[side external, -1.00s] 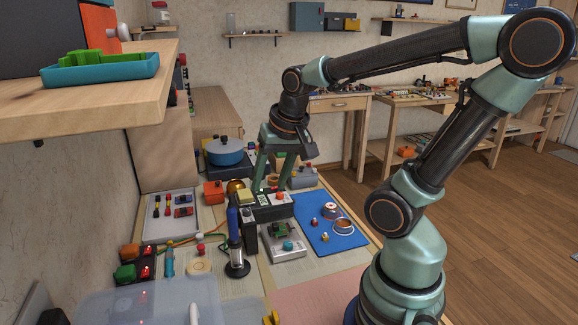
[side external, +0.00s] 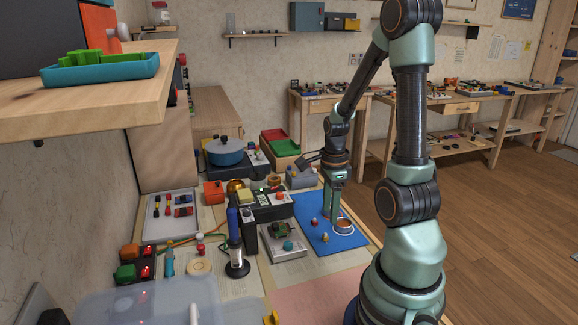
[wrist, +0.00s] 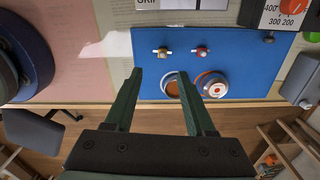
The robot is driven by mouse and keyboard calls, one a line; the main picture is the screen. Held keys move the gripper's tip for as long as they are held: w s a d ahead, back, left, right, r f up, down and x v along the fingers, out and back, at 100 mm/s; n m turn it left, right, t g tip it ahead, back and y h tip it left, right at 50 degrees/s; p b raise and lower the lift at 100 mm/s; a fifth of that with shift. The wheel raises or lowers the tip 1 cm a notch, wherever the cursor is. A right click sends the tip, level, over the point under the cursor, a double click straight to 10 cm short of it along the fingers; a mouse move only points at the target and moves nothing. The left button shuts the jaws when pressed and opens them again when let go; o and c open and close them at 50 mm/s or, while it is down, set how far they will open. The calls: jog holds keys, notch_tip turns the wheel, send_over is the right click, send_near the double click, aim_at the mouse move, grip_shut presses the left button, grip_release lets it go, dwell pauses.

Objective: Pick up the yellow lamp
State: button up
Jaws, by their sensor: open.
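The yellow lamp (wrist: 163,52) is a small bulb with a metal base. It lies on the blue mat (wrist: 230,55), left of a similar red lamp (wrist: 201,52) in the wrist view. In the side view the yellow lamp (side external: 324,238) appears as the nearer of two tiny lamps on the mat. My gripper (wrist: 160,72) is open and empty, its fingers pointing toward the mat. The yellow lamp shows just beyond the fingertips and is not between them. In the side view my gripper (side external: 331,216) is over the mat's right part, behind the lamp.
A copper-coloured roll (wrist: 171,87) and a red-and-white spool (wrist: 212,85) lie on the mat close to the fingers. A grey device with a circuit board (side external: 283,240) stands left of the mat. A dial box (wrist: 285,15) is at the wrist view's upper right.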

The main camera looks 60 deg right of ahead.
aim_at(325, 236)
jog(key=shift+w+a+f, duration=0.1)
jog(key=shift+w+f, duration=0.1)
jog(key=shift+f, duration=1.7)
jog(key=shift+w+f, duration=0.2)
jog(key=shift+f, duration=1.65)
grip_shut()
